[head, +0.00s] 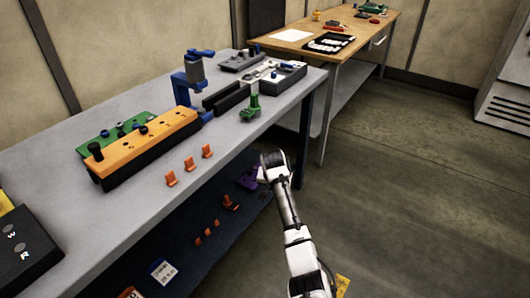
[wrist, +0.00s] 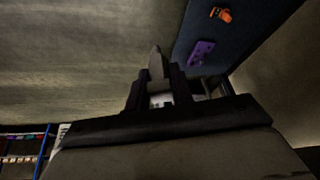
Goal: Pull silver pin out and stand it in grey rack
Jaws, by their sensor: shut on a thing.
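My gripper (wrist: 157,90) shows in the wrist view, its dark fingers shut on a slim grey pointed piece that looks like the silver pin (wrist: 155,63). The pin's tip sticks out beyond the fingers. In the head view my arm reaches up beside the front edge of the grey table, and the gripper's fingers and the pin cannot be made out. A grey block (head: 241,61) at the table's back edge may be the grey rack; its holes are too small to tell. The orange jig block (head: 150,147) with black knobs lies on the table, away from my gripper.
A grey tray (head: 291,79), a blue clamp stand (head: 181,90) and a green piece (head: 251,110) stand on the table. Several orange clips (head: 190,164) sit near its front edge. A purple part (wrist: 202,52) lies on the lower shelf. The floor at right is clear.

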